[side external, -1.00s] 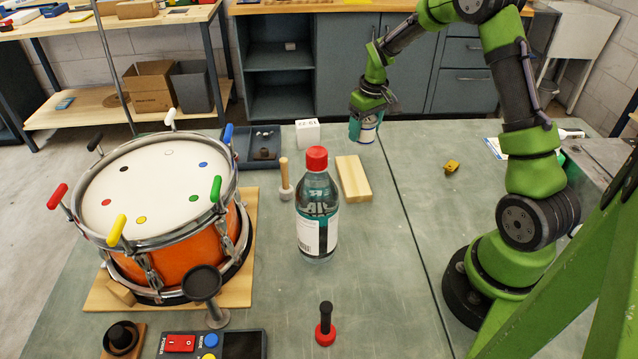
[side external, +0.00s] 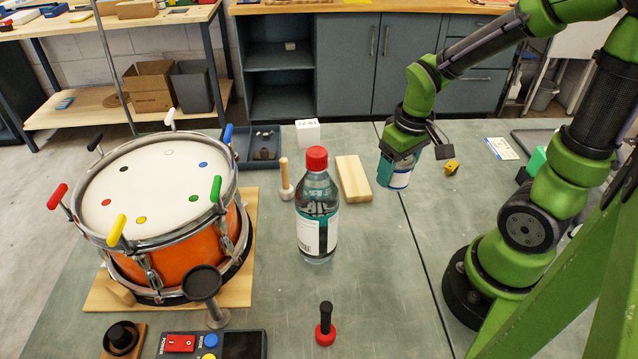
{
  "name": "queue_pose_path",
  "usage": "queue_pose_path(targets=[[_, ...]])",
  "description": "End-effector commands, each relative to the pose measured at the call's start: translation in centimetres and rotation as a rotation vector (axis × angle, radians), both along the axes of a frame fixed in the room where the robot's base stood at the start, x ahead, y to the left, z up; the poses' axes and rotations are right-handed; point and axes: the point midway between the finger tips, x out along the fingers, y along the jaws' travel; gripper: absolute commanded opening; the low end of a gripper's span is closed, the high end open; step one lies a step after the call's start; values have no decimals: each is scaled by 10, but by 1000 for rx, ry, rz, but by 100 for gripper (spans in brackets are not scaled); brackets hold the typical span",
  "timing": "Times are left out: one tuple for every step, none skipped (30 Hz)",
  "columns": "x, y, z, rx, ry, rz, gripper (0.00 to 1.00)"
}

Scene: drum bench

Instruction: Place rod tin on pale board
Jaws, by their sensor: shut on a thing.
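The tin and the board are apart in the picture.
A red-capped bottle (side external: 317,205) stands just in front of the board. An orange drum (side external: 170,255) fills the left side.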

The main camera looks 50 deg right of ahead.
Motion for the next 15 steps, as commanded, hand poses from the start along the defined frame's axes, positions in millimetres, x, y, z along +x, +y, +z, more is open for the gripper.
queue_pose_path(targets=[[-13,4,-3,0,-1,-23,30],[-18,5,-6,-1,0,-42,30],[-24,6,-8,-1,-1,-66,30],[-28,6,-11,-1,1,-84,30],[-29,6,-12,0,1,-98,30],[-28,5,-13,-1,0,-112,30],[-25,5,-13,-1,0,-119,30],[-21,4,-13,-1,-1,-125,30],[-16,2,-14,-1,1,-129,30],[-10,1,-15,-1,1,-130,30],[-3,-1,-16,-1,1,-130,30],[7,-3,-17,-1,1,-130,30],[15,-5,-18,-1,1,-130,30],[23,-7,-19,-1,1,-130,30],[34,-10,-20,-1,1,-130,30]])
